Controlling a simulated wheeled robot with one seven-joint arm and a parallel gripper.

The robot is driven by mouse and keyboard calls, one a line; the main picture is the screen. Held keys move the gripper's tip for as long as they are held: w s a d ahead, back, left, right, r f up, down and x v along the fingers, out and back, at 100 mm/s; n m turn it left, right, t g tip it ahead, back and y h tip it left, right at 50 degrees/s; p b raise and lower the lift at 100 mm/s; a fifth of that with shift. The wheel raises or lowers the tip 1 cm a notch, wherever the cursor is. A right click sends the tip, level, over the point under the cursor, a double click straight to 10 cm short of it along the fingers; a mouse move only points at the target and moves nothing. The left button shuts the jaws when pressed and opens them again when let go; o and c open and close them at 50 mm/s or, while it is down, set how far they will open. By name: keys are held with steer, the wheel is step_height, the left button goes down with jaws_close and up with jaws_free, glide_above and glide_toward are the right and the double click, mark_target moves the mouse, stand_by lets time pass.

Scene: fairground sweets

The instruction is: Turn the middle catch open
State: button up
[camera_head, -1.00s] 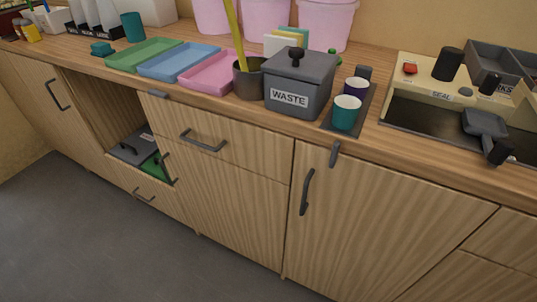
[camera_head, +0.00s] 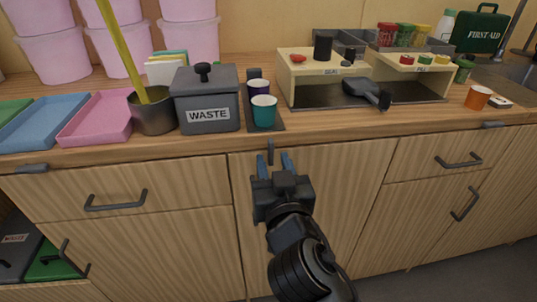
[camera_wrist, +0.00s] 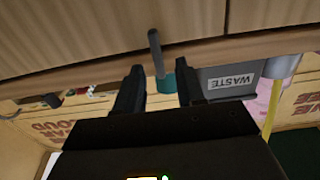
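The middle catch (camera_head: 270,152) is a small dark grey bar on the counter's front edge, above the middle cupboard door (camera_head: 330,190). It hangs upright, its lower end over the door's top. My gripper (camera_head: 272,164) is just below and in front of it, with its two fingers apart. In the wrist view, which is upside down, the catch (camera_wrist: 154,52) shows in line with the gap between the fingertips (camera_wrist: 159,68). It looks free of both fingers; I cannot tell how far it is from them in depth. My arm hides part of the door.
A left catch (camera_head: 31,169) and a right catch (camera_head: 490,125) lie level along the counter edge. A grey waste bin (camera_head: 207,115) and teal cup (camera_head: 263,115) stand on the counter close above. A sealing stand (camera_head: 297,62) is to the right.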

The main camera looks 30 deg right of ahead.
mark_target(271, 153)
steer(key=shift+x, duration=1.35)
steer(key=shift+s+d, duration=0.1)
steer(key=shift+d, duration=0.05)
steer(key=shift+c, duration=0.4)
jaws_close()
